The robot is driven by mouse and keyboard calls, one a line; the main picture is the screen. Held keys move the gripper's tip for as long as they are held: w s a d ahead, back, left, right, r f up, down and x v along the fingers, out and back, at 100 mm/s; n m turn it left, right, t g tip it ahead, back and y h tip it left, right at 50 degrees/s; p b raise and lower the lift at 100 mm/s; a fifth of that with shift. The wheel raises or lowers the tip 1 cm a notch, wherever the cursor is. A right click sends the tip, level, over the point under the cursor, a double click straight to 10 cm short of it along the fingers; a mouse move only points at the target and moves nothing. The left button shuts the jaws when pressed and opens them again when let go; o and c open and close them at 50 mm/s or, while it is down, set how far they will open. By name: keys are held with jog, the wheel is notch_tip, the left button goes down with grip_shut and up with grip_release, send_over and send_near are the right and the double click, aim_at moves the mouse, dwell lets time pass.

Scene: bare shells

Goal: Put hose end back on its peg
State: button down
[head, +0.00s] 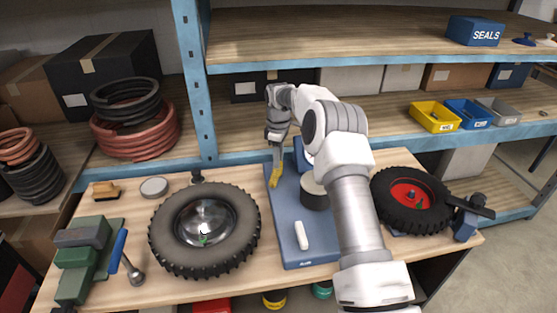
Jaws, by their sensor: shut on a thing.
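My gripper (277,160) points down over the back left part of a blue mat (283,222) on the bench. It is shut on a small yellow piece (275,178), at or just above the mat; I cannot tell whether it touches. Whether this piece is the hose end is unclear. No hose is seen running from it. Coiled black hose (126,100) lies on coiled red hose (135,135) on the shelf at the back left. A small black knob (197,176) stands behind the left tyre; I cannot tell whether it is the peg. My arm hides part of the mat.
A tyre (165,232) lies on the bench left of the mat, another tyre with a red hub (408,194) to the right. A dark cylinder (314,196) and a white piece (301,236) are on the mat. A blue shelf post (196,80) rises behind. A green vice (78,265) is front left.

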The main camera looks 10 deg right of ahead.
grip_release()
dwell(0.6)
jog(key=shift+r, duration=0.25)
dwell(0.3)
jog(key=shift+r+p, duration=1)
jog(key=shift+r, duration=0.25)
jog(key=shift+r, duration=0.1)
jog(key=shift+r+p, duration=1.65)
jog(key=shift+r, duration=0.6)
jog(key=shift+r+p, duration=0.5)
jog(key=shift+r, duration=0.65)
